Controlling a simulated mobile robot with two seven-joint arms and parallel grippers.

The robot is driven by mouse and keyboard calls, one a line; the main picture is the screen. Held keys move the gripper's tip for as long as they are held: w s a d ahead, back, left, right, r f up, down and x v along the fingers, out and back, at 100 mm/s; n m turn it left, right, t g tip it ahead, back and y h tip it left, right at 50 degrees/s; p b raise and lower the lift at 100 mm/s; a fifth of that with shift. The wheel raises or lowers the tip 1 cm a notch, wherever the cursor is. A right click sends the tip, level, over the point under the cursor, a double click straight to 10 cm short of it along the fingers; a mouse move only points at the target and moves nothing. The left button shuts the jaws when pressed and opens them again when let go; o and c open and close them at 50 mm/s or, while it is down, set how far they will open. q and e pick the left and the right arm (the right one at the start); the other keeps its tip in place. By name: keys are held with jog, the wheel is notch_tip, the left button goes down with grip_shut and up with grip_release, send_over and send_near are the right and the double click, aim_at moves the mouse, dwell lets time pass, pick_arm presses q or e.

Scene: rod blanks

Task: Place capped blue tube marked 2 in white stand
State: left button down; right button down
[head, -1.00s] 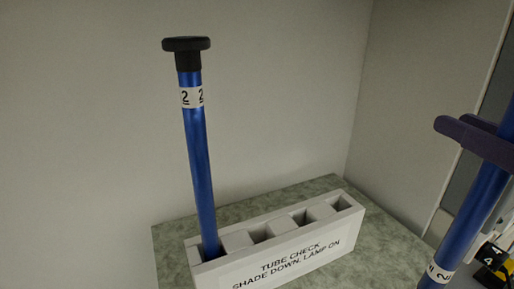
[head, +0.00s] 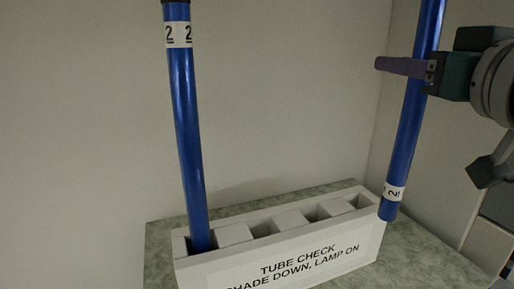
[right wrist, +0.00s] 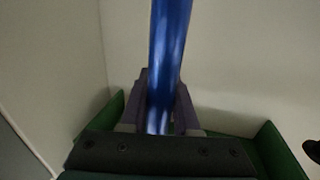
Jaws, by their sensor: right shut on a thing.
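The white stand (head: 222,268) has a row of square slots and a printed front reading "TUBE CHECK SHADE DOWN, LAMP ON". The right wrist view shows the held tube (right wrist: 168,50) between the fingers. My left gripper is not in view.
The stand sits on a green speckled surface (head: 425,250) in a pale walled corner. The slots right of the standing tube look empty. A dark panel with a light frame edge shows at the lower right.

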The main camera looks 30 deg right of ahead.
jog(key=w, duration=0.6)
jog(key=shift+s+d+f+b, duration=0.15)
jog(key=shift+f+b, duration=0.45)
jog(key=shift+f, duration=2.3)
jog(key=shift+w+d+f+b, duration=0.15)
jog(key=shift+f+b, duration=0.4)
jog(key=shift+f, duration=2.3)
jog(key=shift+s, duration=0.1)
jog(key=shift+f, duration=0.2)
jog(key=c, duration=0.6)
grip_release()
jog(key=shift+c, duration=0.2)
